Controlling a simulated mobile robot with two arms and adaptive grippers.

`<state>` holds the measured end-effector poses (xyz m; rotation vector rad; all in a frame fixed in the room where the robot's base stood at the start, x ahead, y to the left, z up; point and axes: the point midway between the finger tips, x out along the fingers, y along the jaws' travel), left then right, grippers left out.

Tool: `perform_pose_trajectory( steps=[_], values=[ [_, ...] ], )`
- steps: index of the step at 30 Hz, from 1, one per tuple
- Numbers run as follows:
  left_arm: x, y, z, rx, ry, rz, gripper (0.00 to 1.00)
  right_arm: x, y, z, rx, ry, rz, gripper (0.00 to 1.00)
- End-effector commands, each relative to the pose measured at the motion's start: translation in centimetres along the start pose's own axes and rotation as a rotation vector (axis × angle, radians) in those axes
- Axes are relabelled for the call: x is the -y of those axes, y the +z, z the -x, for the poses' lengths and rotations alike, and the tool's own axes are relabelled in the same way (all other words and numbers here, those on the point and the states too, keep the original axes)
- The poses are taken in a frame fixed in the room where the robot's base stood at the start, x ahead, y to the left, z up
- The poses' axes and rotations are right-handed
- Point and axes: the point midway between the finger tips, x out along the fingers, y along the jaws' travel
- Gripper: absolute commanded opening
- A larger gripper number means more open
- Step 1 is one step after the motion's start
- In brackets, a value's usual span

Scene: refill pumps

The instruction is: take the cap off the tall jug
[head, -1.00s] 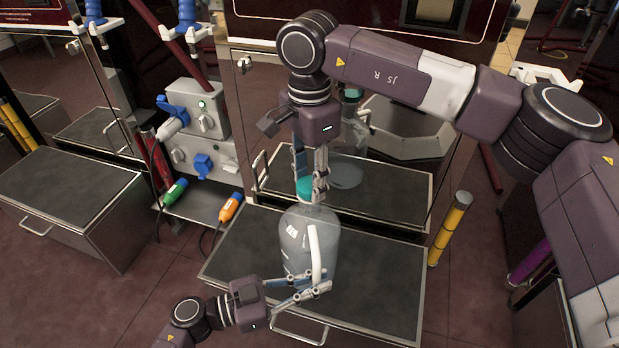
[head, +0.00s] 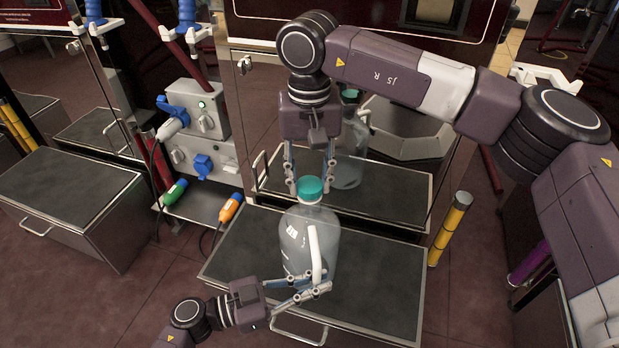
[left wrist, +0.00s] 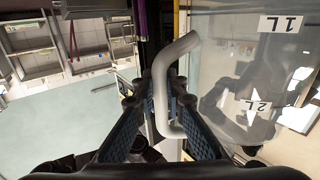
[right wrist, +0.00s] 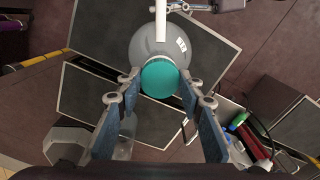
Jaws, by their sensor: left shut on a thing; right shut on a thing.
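The tall jug (head: 300,240) is clear and grey, with white labels. It stands upright on a dark-topped box, and its side fills the right of the left wrist view (left wrist: 240,75). Its teal cap (head: 311,187) sits on the neck. My right gripper (head: 310,190) comes down from above with one fingertip on each side of the cap and is shut on it. The right wrist view shows the cap (right wrist: 159,79) between the fingertips. My left gripper (head: 312,288), low in front, is shut on the jug's white handle (head: 315,255); the handle (left wrist: 165,90) passes between its fingers.
The box (head: 375,300) under the jug has free top space to the right. A mirrored panel (head: 400,190) behind it reflects the jug. A yellow-and-black post (head: 450,228) stands at right. Green (head: 175,192) and orange (head: 230,207) plugs lie on a shelf at left.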

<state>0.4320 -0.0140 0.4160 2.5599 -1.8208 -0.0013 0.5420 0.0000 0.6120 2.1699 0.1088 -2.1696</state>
Motion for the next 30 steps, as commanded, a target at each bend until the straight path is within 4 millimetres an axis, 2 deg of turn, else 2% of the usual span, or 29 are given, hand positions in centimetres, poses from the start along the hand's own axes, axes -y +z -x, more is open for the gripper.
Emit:
perform_pose_trajectory(
  steps=[13, 30],
  values=[
    [0.0, 0.0, 0.0, 0.0, 0.0, 0.001, 0.0, 0.0, 0.0, 0.2, 0.0, 0.0, -0.002, 0.06],
    [0.0, 0.0, 0.0, 0.0, 0.0, 0.0, 0.0, 0.0, 0.0, 2.1, 0.0, -0.001, -0.001, 0.05]
  ],
)
